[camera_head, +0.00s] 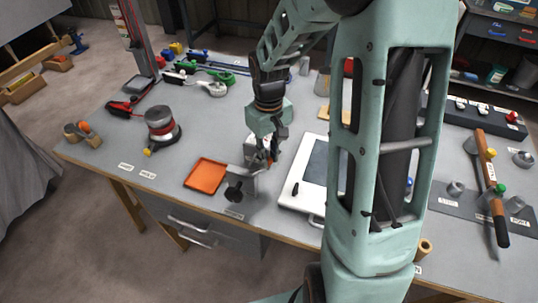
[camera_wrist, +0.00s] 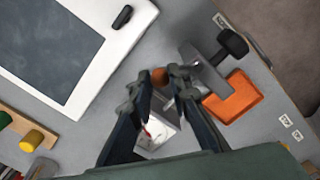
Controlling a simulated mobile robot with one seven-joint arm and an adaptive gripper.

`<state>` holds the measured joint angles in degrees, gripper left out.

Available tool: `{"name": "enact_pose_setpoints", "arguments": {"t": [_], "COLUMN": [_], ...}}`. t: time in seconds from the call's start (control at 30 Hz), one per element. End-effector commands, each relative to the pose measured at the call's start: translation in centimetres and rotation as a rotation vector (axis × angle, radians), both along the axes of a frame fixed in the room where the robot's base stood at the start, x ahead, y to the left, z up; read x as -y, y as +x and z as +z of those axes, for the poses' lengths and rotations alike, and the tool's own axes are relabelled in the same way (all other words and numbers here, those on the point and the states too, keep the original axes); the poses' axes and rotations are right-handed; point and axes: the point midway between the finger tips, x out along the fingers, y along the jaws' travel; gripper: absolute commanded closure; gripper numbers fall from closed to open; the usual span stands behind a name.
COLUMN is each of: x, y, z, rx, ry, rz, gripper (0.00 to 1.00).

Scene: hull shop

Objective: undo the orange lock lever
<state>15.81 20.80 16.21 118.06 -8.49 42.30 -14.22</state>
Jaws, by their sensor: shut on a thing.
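The orange lock lever (camera_wrist: 159,76) shows as a small orange end between my fingertips in the wrist view. In the head view it is a small orange spot (camera_head: 268,158), mostly hidden by my gripper (camera_head: 270,150). My gripper (camera_wrist: 168,80) points down at the lever and is shut on it. Beside it is a grey metal fixture (camera_wrist: 205,72) with a black knob (camera_wrist: 232,44). The fixture also shows in the head view (camera_head: 252,178), at the front of the bench. The lever's lower part is hidden.
An orange tray (camera_head: 206,175) lies left of the fixture. A white-framed dark panel (camera_head: 312,177) lies close on the right. A sander-like tool (camera_head: 161,127) stands further left. Several clamps lie at the back. The bench front edge is near.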

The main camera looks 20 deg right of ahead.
Motion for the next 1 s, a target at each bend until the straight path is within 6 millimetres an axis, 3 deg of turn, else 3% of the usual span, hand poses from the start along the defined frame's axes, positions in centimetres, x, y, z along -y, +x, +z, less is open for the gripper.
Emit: {"name": "enact_pose_setpoints", "arguments": {"t": [0.17, 0.2, 0.33, 0.73, 1.0], "x": [0.0, 0.0, 0.0, 0.0, 0.0], "y": [0.2, 0.2, 0.2, 0.2, 0.3], "z": [0.1, 0.1, 0.1, 0.9, 6.2], "rx": [0.006, 0.006, 0.005, 0.005, 0.01], "ry": [0.0, 0.0, 0.0, 0.0, -0.002], "rz": [0.001, 0.001, 0.0, -0.001, -0.001], "gripper": [1.0, 0.81, 0.67, 0.67, 0.67]}}
